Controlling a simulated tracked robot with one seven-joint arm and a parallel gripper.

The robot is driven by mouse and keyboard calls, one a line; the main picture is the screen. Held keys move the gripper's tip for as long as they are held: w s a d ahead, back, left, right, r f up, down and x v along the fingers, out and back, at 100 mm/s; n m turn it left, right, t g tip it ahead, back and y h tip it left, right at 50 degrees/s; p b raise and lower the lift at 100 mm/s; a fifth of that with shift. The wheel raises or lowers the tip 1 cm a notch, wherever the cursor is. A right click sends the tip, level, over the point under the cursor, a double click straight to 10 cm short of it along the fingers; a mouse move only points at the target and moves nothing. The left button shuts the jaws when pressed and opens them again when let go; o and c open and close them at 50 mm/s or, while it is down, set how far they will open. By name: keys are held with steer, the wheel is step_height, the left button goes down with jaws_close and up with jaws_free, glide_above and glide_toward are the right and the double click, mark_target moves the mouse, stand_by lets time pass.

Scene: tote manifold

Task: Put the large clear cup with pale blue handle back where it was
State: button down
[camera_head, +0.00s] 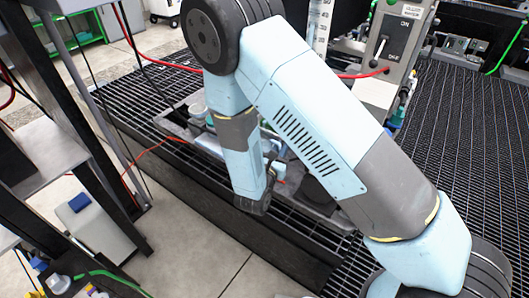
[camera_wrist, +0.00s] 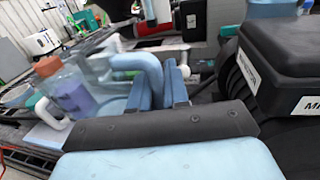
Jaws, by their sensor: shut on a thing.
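The large clear cup (camera_wrist: 100,72) is left of centre in the wrist view, blurred, with its thick pale blue handle (camera_wrist: 148,65) facing my gripper. My gripper (camera_wrist: 172,82) is shut on that handle, its blue fingers against it. The cup's base is partly hidden by the wrist housing, so I cannot tell whether it touches the surface below. In the head view my arm covers most of the gripper, and I cannot make out the cup clearly.
A clear jug (camera_wrist: 62,88) with an orange cap, purple patch and white handle is close beside the cup. A black labelled case (camera_wrist: 285,50) fills the right of the wrist view. In the head view, a grey panel with an ON/OFF lever (camera_head: 385,50) stands behind my arm.

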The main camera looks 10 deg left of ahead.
steer(key=w+a+f, duration=0.1)
steer(key=w+f, duration=0.1)
steer(key=w, duration=0.1)
steer(key=w+a+f, duration=0.2)
steer(key=f, duration=0.1)
steer(key=w+a+f, duration=0.2)
steer(key=w+f, duration=0.1)
steer(key=shift+w+a, duration=0.25)
steer(key=shift+w, duration=0.05)
steer(key=shift+w+f, duration=0.1)
steer(key=shift+f, duration=1.6)
steer(key=shift+f, duration=0.1)
steer(key=c, duration=1.1)
jaws_free()
